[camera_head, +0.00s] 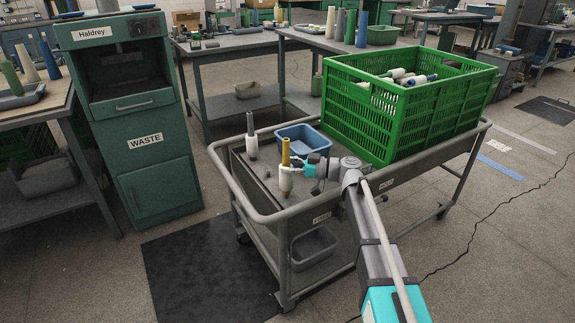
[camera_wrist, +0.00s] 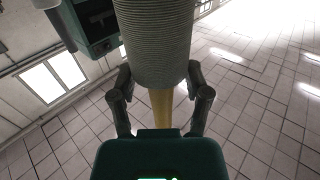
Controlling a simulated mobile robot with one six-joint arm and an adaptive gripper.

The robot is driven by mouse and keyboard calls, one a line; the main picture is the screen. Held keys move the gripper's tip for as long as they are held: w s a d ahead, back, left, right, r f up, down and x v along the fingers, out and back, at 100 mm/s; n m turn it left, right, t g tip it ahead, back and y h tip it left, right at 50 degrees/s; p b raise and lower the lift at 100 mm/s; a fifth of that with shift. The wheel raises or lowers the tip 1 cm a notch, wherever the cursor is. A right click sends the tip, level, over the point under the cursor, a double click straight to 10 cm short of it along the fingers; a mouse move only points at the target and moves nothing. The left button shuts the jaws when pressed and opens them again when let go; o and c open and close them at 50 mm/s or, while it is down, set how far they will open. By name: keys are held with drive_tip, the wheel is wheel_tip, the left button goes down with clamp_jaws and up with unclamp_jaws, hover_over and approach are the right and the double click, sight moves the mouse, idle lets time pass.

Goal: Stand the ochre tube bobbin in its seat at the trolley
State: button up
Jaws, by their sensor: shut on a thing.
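The ochre tube bobbin (camera_head: 286,152) is upright over the left end of the trolley (camera_head: 255,208), ochre tube on top and pale yarn below. My gripper (camera_head: 298,168) reaches in from the right and is shut on it. In the wrist view the fingers of my gripper (camera_wrist: 160,88) close around the bare ochre tube (camera_wrist: 162,108), beside the wound yarn (camera_wrist: 155,45), which looks grey there. I cannot tell whether the bobbin's foot touches the deck. The seat under it is not visible. A grey tube bobbin (camera_head: 251,138) stands upright behind it to the left.
A blue tray (camera_head: 303,137) sits just behind the ochre bobbin on the trolley. A tall green crate (camera_head: 378,116) with several bobbins fills the trolley's right end. The trolley's raised rail (camera_head: 225,172) surrounds the deck. A green waste cabinet (camera_head: 150,150) stands to the left.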

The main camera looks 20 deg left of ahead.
drive_tip(key=shift+f+b, duration=0.85)
drive_tip(key=shift+f, duration=0.1)
idle(0.7)
drive_tip(key=o, duration=1.2)
drive_tip(key=shift+o, duration=0.2)
drive_tip(key=shift+r, duration=0.15)
wheel_tip(320, 180, up, 9)
drive_tip(key=p, duration=0.9)
drive_tip(key=shift+r, duration=0.15)
drive_tip(key=s+d+r+n+h+p, duration=0.2)
drive_tip(key=d+r+n+h+p, duration=0.4)
drive_tip(key=p, duration=2.8)
drive_tip(key=d+r+h, duration=0.8)
drive_tip(key=r, duration=0.3)
drive_tip(key=shift+s+n+g+p, duration=0.3)
drive_tip(key=shift+n+p, duration=0.05)
drive_tip(key=shift+n, duration=0.05)
